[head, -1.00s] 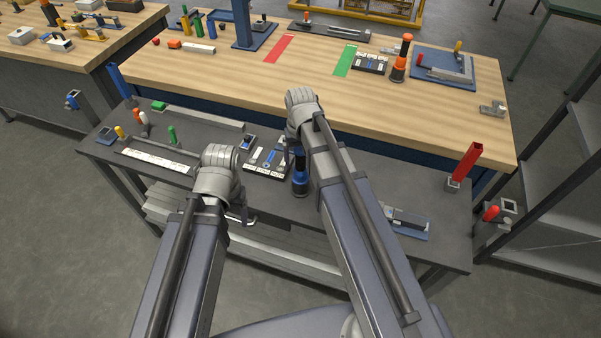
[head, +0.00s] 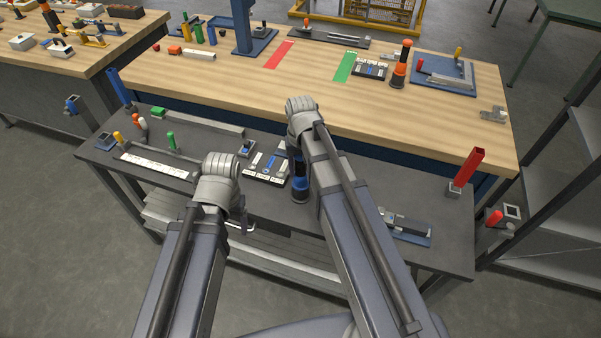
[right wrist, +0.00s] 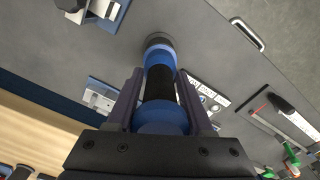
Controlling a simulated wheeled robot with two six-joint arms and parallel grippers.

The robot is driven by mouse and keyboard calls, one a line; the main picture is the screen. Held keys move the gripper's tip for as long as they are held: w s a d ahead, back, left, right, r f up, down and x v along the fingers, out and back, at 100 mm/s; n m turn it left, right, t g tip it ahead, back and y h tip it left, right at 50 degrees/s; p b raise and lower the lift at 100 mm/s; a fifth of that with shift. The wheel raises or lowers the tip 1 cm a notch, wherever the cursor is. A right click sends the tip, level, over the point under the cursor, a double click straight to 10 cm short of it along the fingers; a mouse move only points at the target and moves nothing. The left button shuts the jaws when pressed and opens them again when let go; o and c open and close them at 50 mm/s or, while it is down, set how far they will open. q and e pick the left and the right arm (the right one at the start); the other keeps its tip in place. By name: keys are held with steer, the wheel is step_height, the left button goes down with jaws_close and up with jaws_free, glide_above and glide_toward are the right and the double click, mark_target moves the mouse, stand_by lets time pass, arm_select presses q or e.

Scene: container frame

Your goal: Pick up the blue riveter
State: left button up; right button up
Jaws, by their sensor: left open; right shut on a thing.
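The blue riveter (head: 300,188), blue with black bands, is upright at the front middle of the dark grey lower table, under my right wrist. In the right wrist view the blue riveter (right wrist: 159,58) runs between the two fingers of my right gripper (right wrist: 160,88), which are shut on it. I cannot tell whether its base touches the table. My left gripper (head: 243,212) is open and holds nothing visible. It is left of the riveter, near the table's front edge, and mostly hidden behind its wrist.
A tray of small parts (head: 268,164) lies just left of the riveter. A red upright post (head: 467,168) and a fixture on a blue plate (head: 407,228) are to the right. An orange riveter (head: 401,66) stands on the wooden bench (head: 225,75) behind.

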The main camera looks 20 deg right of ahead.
jaws_close()
